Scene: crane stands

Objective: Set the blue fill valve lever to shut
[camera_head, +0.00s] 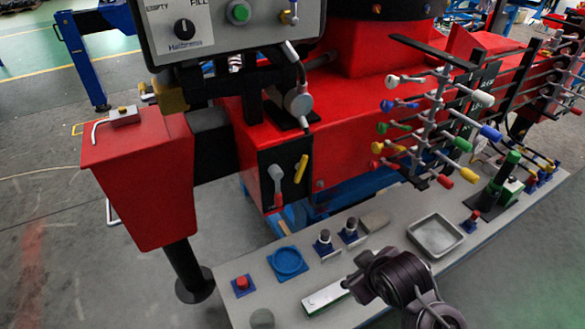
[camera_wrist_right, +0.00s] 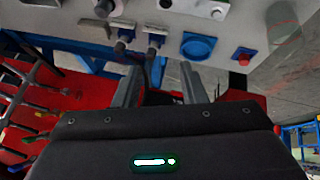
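Blue-tipped levers show on the lever rack in the head view, one at the left (camera_head: 388,106) and a thicker one at the right (camera_head: 490,132). The grey panel carries the word FILL beside a black knob (camera_head: 185,29). A small lever with a blue part (camera_head: 290,15) sits at that panel's right edge. I cannot tell which is the blue fill valve lever, or its setting. My right gripper (camera_wrist_right: 160,85) has its two fingers apart with nothing seen between them. In the head view my right arm is over the bench, clear of the rack. My left gripper is not in view.
The grey bench (camera_head: 290,300) holds a blue round dish (camera_head: 288,262), a red button (camera_head: 242,284), two blue-based fittings (camera_head: 323,243) and a metal tray (camera_head: 436,235). The red crane body (camera_head: 350,130) stands behind. A red stabiliser leg (camera_head: 140,175) stands left.

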